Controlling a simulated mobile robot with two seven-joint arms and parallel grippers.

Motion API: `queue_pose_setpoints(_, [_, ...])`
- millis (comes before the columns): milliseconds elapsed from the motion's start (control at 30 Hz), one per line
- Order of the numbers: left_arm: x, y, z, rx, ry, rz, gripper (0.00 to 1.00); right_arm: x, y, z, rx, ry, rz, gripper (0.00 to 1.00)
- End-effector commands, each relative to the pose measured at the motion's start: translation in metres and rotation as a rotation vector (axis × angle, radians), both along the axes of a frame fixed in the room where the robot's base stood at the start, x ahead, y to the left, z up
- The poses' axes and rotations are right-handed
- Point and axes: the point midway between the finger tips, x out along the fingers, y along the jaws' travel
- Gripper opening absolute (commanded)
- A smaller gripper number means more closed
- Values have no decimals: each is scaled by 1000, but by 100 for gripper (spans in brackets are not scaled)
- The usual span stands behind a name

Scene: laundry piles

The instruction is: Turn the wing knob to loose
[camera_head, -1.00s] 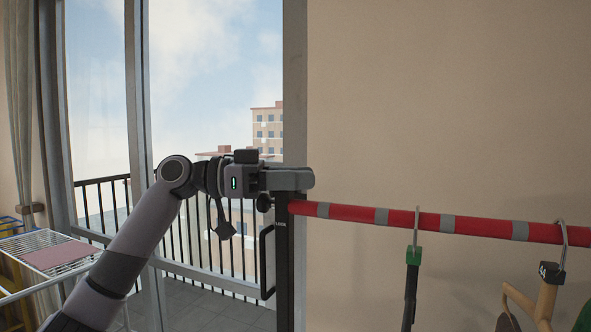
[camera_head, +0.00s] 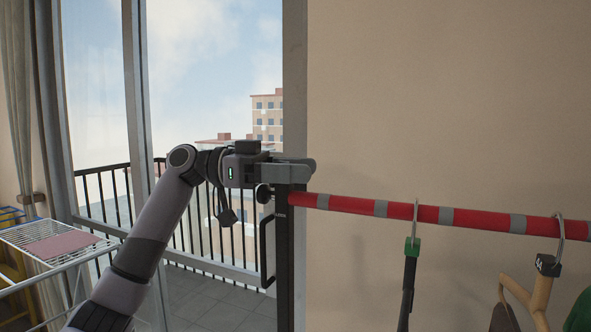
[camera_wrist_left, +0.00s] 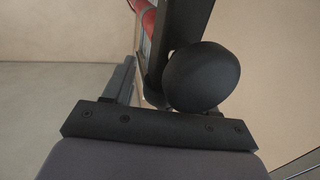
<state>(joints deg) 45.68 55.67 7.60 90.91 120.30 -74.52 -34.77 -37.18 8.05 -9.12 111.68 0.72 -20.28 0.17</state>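The wing knob (camera_head: 264,194) is a small dark knob on the left side of the black upright post (camera_head: 284,240), just below my left gripper. In the left wrist view a large dark rounded knob (camera_wrist_left: 202,77) stands close in front of the gripper's black mount, beside the post. My right gripper is out of view.
The red rail (camera_head: 345,204) with grey bands runs right from the post, with hangers (camera_head: 411,247) on it. A black handle (camera_head: 266,250) is left of the post. A white drying rack (camera_head: 55,246) stands at left. A glass door opens onto a railed balcony.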

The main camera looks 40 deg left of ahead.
Motion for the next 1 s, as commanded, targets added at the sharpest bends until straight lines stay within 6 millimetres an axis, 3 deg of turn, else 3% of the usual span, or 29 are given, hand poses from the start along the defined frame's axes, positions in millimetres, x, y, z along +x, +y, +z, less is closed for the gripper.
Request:
queue_pose_setpoints(333, [-2, 4, -1, -1, 1, 3, 58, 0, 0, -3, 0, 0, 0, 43])
queue_pose_setpoints(700, [-31, 51, -2, -1, -1, 3, 58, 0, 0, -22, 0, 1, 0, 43])
queue_pose_setpoints(1000, [-38, 61, 0, 0, 0, 0, 58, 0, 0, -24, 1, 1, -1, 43])
